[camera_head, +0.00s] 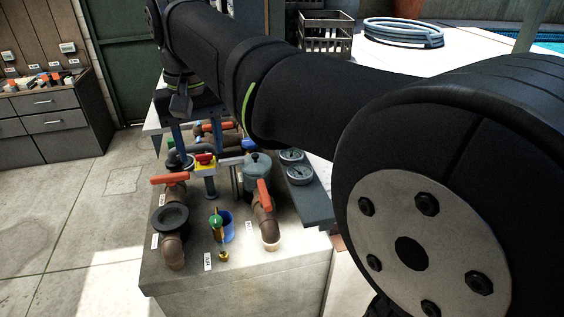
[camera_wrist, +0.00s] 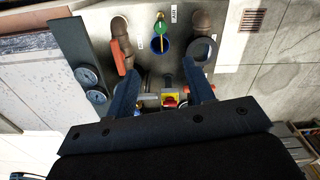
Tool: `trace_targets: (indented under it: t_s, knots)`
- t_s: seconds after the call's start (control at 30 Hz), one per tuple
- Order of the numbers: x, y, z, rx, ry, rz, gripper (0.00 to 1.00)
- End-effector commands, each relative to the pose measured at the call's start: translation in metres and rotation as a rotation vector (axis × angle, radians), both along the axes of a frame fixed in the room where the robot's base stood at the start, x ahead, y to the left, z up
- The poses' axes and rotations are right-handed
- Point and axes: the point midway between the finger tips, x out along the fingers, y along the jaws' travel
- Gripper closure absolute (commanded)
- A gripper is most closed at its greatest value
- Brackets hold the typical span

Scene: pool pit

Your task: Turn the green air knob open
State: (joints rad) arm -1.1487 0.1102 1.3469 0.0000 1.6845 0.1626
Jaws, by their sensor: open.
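The green air knob (camera_head: 215,222) sits on a thin upright brass stem near the front edge of the concrete block, beside a blue cup-like part (camera_head: 228,228). It also shows at the top middle of the wrist view, as a green knob (camera_wrist: 161,29) with a yellow pointer in front of the blue part. My gripper (camera_wrist: 161,76) is open and empty, its two blue fingers spread wide. It is over the back part of the block, apart from the knob, which lies beyond the fingertips in the wrist view. The base of the stem is clear in the camera_head view.
Brown pipes with orange handles (camera_head: 264,195) (camera_head: 170,179) stand on both sides of the knob. A black round flange (camera_head: 170,220) is at left. Two gauges (camera_head: 299,175) stand at right. A yellow and red switch (camera_head: 205,160) and a grey-lidded pot (camera_head: 257,170) are behind.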

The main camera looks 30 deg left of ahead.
Motion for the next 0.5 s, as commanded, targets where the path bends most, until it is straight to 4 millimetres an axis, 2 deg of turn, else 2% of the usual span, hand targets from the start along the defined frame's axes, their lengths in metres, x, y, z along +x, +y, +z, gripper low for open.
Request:
trace_targets:
  t_s: [0.1, 0.3, 0.5]
  knots:
    - [0.000, 0.000, -0.003, -0.001, 0.001, 0.202, 0.51]
    - [0.000, 0.001, -0.007, 0.000, 0.000, 0.485, 0.51]
    - [0.000, 0.001, -0.012, -0.001, 0.001, 0.587, 0.51]
